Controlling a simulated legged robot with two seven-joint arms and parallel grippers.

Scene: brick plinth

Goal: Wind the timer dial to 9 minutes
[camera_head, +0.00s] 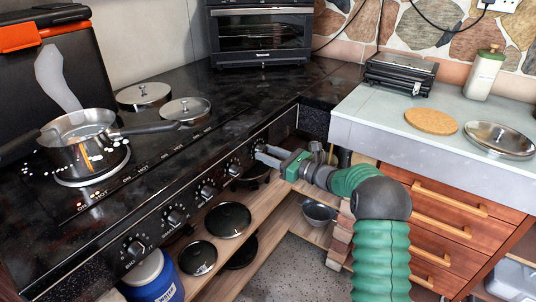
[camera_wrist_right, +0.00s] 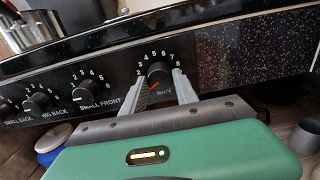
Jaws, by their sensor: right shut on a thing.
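The timer dial (camera_wrist_right: 159,74) is the dark round knob at the right end of the row on the black front panel. White numbers arch over it, and a short red mark shows at its lower left. My right gripper (camera_wrist_right: 160,82) is shut on the dial, one grey finger on each side. In the head view my right gripper (camera_head: 266,154) reaches the panel's far end and mostly hides the dial. The red mark's exact reading is too small to tell. My left gripper is not in view.
Other knobs (camera_head: 174,217) run along the same panel on the left. A saucepan (camera_head: 80,143) stands on the hob, its handle over the counter. Open shelves with pans (camera_head: 228,220) lie below. Wooden drawers (camera_head: 450,215) stand right of my right arm.

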